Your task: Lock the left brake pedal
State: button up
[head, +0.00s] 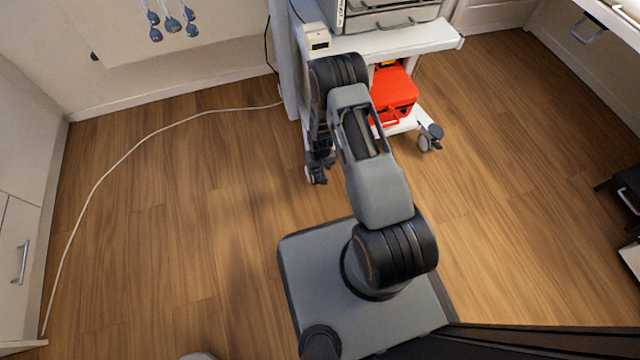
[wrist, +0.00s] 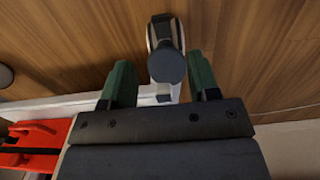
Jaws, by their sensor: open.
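The cart's left caster (head: 310,173) shows at the cart's front left foot in the head view, partly covered by my arm. In the wrist view a caster (wrist: 165,28) with a dark, rounded pedal-like part (wrist: 166,65) appears between the two green fingers of my gripper (wrist: 161,66). My gripper is open, with nothing held. I cannot tell whether the fingers touch the pedal or how far it is pressed. In the head view my wrist and arm hide most of the gripper.
The white cart (head: 405,40) carries a drawer unit and has a red case (head: 393,92) on its lower shelf. Its right caster (head: 430,138) stands clear. A white cable (head: 125,155) crosses the wooden floor on the left. The floor right of my base is free.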

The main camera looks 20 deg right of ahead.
aim_at(318, 178)
notch_tip(318, 178, down, 12)
jog(key=b, duration=0.5)
jog(key=shift+r, duration=0.2)
jog(key=shift+c, duration=0.3)
jog(key=c, duration=0.9)
jog(key=shift+o, duration=0.2)
jog(key=shift+s, duration=0.1)
jog(key=shift+s+f+t, duration=0.2)
jog(key=shift+f+t, duration=0.3)
jog(key=shift+t, duration=0.6)
jog(key=f+t, duration=0.1)
jog(key=t, duration=0.1)
jog(key=shift+s+f+t, duration=0.1)
jog(key=shift+f+t, duration=0.05)
jog(key=shift+t, duration=0.25)
jog(key=shift+f+t, duration=0.4)
jog(key=shift+t, duration=0.5)
